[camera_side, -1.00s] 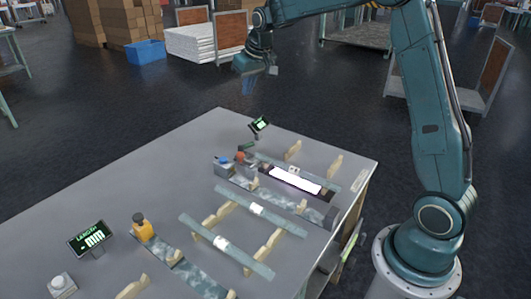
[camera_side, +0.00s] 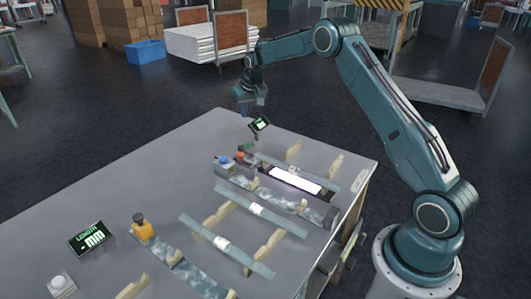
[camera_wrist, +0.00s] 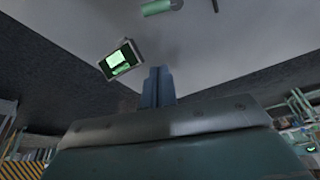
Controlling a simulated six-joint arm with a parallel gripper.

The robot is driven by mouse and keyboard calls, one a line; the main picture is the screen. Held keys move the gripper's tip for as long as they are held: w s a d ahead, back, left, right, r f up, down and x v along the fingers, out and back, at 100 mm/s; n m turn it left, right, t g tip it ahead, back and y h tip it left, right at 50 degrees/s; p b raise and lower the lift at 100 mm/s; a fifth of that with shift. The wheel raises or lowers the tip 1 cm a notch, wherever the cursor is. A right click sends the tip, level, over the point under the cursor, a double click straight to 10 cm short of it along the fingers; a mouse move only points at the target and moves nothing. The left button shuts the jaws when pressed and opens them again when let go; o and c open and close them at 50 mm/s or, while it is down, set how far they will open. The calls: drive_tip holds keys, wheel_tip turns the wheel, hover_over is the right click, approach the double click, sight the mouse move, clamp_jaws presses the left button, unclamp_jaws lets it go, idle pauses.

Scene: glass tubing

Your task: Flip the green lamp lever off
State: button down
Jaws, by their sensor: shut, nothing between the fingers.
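The green lever (camera_side: 247,147) lies low at the far end of the lamp row in the side view, behind an orange knob (camera_side: 240,157); its exact position is too small to tell. The lamp panel (camera_side: 296,181) glows white. My gripper (camera_side: 246,108) hangs beyond the table's far corner, apart from the lever. In the wrist view its fingers (camera_wrist: 158,86) are together and empty. A pale green cylinder (camera_wrist: 162,6) shows at the top of that view; I cannot tell whether it is the lever.
A small green-screened display (camera_side: 260,124) stands near the far corner, close to my gripper; it also shows in the wrist view (camera_wrist: 122,60). A blue knob (camera_side: 222,160) is beside the orange one. Glass tubes (camera_side: 226,245) rest on wooden supports.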

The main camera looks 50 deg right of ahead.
drive_tip(key=shift+f, duration=0.1)
idle(0.3)
drive_tip(key=x, duration=1)
drive_tip(key=shift+s+a+f, duration=0.1)
drive_tip(key=shift+s+a, duration=0.1)
drive_tip(key=shift+s, duration=0.4)
drive_tip(key=shift+s+a+f, duration=0.1)
drive_tip(key=shift+s+a, duration=0.15)
drive_tip(key=shift+s, duration=0.35)
drive_tip(key=shift+s+a+f, duration=0.1)
drive_tip(key=shift+s+a, duration=0.1)
drive_tip(key=shift+s, duration=0.4)
